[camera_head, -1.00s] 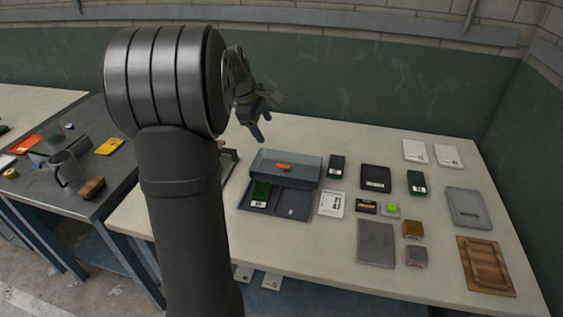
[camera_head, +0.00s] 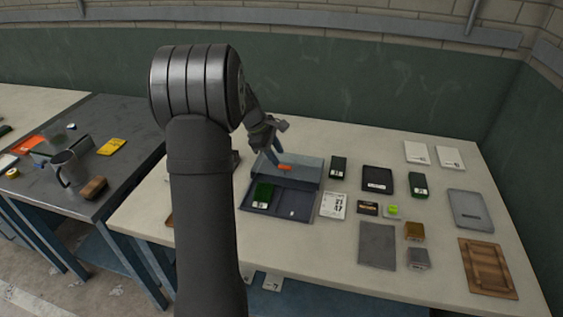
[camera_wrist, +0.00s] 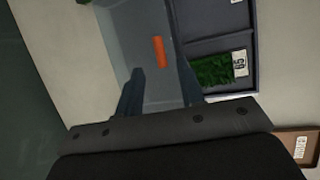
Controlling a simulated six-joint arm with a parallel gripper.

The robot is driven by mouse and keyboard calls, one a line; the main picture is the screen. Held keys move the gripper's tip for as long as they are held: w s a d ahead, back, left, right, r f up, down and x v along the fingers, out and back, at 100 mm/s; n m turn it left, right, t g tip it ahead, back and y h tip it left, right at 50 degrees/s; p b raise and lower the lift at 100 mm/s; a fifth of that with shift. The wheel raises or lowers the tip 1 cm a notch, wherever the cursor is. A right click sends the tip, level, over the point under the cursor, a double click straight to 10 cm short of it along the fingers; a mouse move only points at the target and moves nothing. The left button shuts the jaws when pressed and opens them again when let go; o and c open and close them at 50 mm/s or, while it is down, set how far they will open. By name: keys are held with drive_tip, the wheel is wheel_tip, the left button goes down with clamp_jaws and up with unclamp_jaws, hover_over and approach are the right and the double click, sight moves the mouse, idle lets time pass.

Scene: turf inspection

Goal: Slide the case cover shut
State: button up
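The case (camera_head: 275,207) is a dark blue-grey tray on the pale bench, its front part uncovered. Its grey-blue cover (camera_head: 305,172) lies over the back part and bears an orange handle (camera_head: 284,167). In the wrist view the orange handle (camera_wrist: 158,52) lies just beyond my fingers and roughly between their lines. A green turf sample (camera_wrist: 212,69) with a white label sits in a compartment. My gripper (camera_head: 274,160) hangs over the cover, close to the handle. Its two blue-grey fingers (camera_wrist: 160,88) are spread apart with nothing between them. Whether they touch the cover is unclear.
Right of the case lie a white card (camera_head: 333,205), dark boxes, a grey plate (camera_head: 377,246), small blocks and a wooden tray (camera_head: 487,268). A separate metal table (camera_head: 120,130) with a mug stands left. Bare bench lies behind the case.

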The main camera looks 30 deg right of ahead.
sight(284, 166)
drive_tip(key=shift+x, duration=2.25)
drive_tip(key=shift+c, duration=0.2)
clamp_jaws()
